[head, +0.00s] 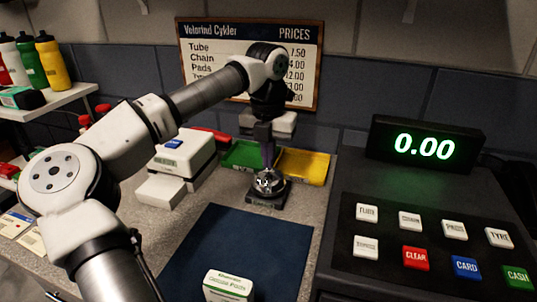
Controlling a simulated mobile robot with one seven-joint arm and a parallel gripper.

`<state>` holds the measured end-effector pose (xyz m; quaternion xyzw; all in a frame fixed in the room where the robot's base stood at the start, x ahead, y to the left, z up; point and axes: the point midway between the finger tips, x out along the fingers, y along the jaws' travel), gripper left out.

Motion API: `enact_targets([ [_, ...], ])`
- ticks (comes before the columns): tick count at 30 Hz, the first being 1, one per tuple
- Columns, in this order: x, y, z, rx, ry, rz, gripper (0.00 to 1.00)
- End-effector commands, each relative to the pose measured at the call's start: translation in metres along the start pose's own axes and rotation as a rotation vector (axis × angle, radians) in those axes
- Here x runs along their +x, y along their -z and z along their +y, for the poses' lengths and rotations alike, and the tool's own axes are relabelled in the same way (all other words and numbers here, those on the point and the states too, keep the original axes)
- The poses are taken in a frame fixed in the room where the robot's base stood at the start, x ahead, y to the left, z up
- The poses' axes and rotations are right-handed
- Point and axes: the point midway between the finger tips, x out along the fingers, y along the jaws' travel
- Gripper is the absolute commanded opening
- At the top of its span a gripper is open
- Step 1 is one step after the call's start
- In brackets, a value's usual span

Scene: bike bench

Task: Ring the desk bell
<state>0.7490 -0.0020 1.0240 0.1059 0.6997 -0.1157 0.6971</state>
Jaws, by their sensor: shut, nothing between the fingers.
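The desk bell (268,184) is a small silver dome on a dark square base, standing on the grey bench behind the blue mat. My gripper (267,165) points down from the end of my arm, directly over the bell. Its fingers are together with nothing between them. The fingertips are at or just above the top of the dome; I cannot tell whether they touch it.
A dark register (340,235) with coloured keys and a 0.00 display (424,146) stands at right. Green (240,155) and yellow (304,166) trays sit behind the bell. White boxes (180,160) are left. A small carton (228,287) lies on the mat (245,240).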

Motion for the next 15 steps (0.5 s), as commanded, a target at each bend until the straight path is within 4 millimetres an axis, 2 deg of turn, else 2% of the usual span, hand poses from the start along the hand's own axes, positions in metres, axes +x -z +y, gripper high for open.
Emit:
enact_targets([
  [1, 0.010, 0.000, 0.001, -0.001, -0.001, 0.002, 0.00],
  [4, 0.018, 0.000, 0.001, -0.001, 0.000, 0.002, 0.00],
  [15, 0.017, 0.001, 0.000, 0.001, 0.001, 0.009, 0.00],
])
